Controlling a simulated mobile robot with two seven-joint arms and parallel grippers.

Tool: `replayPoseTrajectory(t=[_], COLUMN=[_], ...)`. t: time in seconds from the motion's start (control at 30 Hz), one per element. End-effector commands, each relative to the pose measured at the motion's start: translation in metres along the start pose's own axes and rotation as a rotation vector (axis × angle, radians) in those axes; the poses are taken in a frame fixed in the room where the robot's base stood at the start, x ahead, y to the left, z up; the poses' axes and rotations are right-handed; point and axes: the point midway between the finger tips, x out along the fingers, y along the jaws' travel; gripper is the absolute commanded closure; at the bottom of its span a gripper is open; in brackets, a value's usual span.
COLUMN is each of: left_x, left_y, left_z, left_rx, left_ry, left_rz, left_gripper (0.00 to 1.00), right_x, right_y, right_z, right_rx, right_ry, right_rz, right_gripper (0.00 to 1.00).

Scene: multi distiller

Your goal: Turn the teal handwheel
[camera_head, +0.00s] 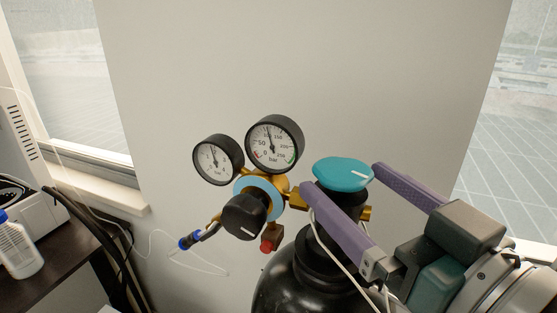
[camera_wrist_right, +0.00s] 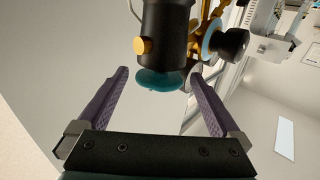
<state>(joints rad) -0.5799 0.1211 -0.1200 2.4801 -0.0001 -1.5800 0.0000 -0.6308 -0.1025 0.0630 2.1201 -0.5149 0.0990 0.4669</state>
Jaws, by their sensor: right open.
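The teal handwheel (camera_head: 342,173) sits on top of the black gas cylinder (camera_head: 300,281) in the head view. A white line marks its top, pointing to the right. My right gripper (camera_head: 339,185) is open, with one purple finger on the near side of the handwheel and the other at its far right. In the right wrist view the handwheel (camera_wrist_right: 159,80) shows between the two spread fingers of the right gripper (camera_wrist_right: 161,80), apart from both as far as I can tell. My left gripper is not in view.
A brass regulator carries two round gauges (camera_head: 274,143) and a black knob (camera_head: 244,216) left of the handwheel. A red fitting (camera_head: 271,238) hangs below. A dark table (camera_head: 70,262) with a white bottle (camera_head: 17,248) stands at the left. The wall (camera_head: 320,60) lies behind.

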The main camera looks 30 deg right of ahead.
Motion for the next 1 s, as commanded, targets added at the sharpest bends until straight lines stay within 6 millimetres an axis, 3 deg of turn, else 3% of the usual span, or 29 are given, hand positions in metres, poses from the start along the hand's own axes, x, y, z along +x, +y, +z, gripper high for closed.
replayPoseTrajectory(t=[0.3, 0.5, 1.0], left_x=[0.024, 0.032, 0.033], left_y=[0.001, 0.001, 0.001], left_z=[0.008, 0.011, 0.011], left_rx=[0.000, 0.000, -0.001], left_ry=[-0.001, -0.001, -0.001], left_rz=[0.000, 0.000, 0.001], left_gripper=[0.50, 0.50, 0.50], right_x=[-0.056, -0.079, -0.087], right_y=[0.000, 0.000, 0.000], right_z=[0.005, 0.003, 0.000], right_rx=[0.001, 0.000, 0.000], right_ry=[-0.005, -0.003, 0.002], right_rz=[0.002, 0.001, -0.004], right_gripper=[0.00, 0.00, 0.00])
